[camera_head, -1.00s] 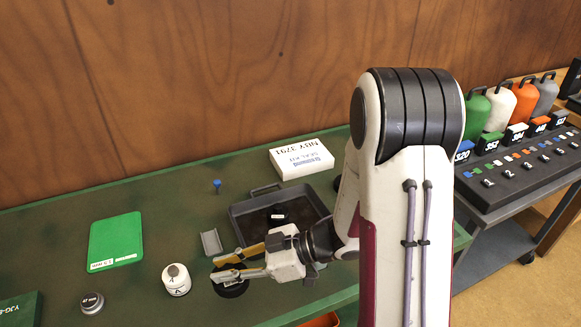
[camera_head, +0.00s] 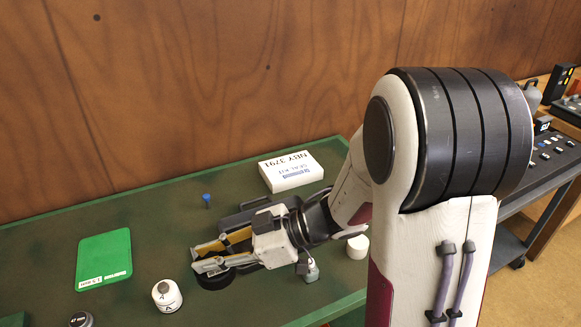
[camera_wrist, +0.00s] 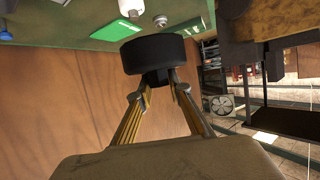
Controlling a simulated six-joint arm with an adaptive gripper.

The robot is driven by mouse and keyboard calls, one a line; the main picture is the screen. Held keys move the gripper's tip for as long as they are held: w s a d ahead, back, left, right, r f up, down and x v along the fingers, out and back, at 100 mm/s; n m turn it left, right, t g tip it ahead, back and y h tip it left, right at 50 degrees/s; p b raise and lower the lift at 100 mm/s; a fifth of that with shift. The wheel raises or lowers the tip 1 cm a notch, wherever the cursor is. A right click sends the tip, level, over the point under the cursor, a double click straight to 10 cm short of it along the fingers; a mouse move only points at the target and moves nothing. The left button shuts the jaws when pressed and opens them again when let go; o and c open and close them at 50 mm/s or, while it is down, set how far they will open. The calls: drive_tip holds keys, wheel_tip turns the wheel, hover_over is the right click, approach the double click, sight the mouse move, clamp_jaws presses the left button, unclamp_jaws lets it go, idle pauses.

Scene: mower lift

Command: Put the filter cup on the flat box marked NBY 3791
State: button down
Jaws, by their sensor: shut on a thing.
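A white flat box (camera_head: 291,172) marked NBY 3791 and SEAL KIT lies at the back right of the green bench in the head view. Its top is clear. My gripper (camera_head: 198,258) is shut on a dark round cup, which I take for the filter cup (camera_head: 213,281). The wrist view also shows the black cup (camera_wrist: 160,53), with my gripper (camera_wrist: 162,82) closed on the narrow stub at its near side. The cup appears raised above the bench, left of and nearer than the box. My gripper hides part of it in the head view.
A black tray (camera_head: 236,220) lies behind my gripper, partly hidden. A blue-topped peg (camera_head: 207,201) stands left of the box. A white jar (camera_head: 167,296), a green pad (camera_head: 104,258) and a grey cap (camera_head: 82,320) are to the left. A white cylinder (camera_head: 357,247) stands to the right.

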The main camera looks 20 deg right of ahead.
drive_tip(key=shift+w+r, duration=0.15)
drive_tip(key=shift+r, duration=0.05)
drive_tip(key=w+d+m+t+h, duration=0.35)
drive_tip(key=w+d, duration=0.65)
drive_tip(key=w, duration=0.4)
drive_tip(key=w+d+m+t+h, duration=0.2)
drive_tip(key=w+d+m+h, duration=0.3)
drive_tip(key=w+d, duration=0.7)
drive_tip(key=w+d+m+t+h, duration=0.4)
drive_tip(key=w+d, duration=0.5)
drive_tip(key=w, duration=0.6)
drive_tip(key=shift+m+g, duration=0.45)
drive_tip(key=shift+m, duration=0.1)
drive_tip(key=shift+d+f, duration=0.25)
drive_tip(key=shift+f, duration=1)
drive_tip(key=shift+d+f, duration=0.25)
drive_tip(key=shift+f, duration=1)
drive_tip(key=shift+f, duration=3.1)
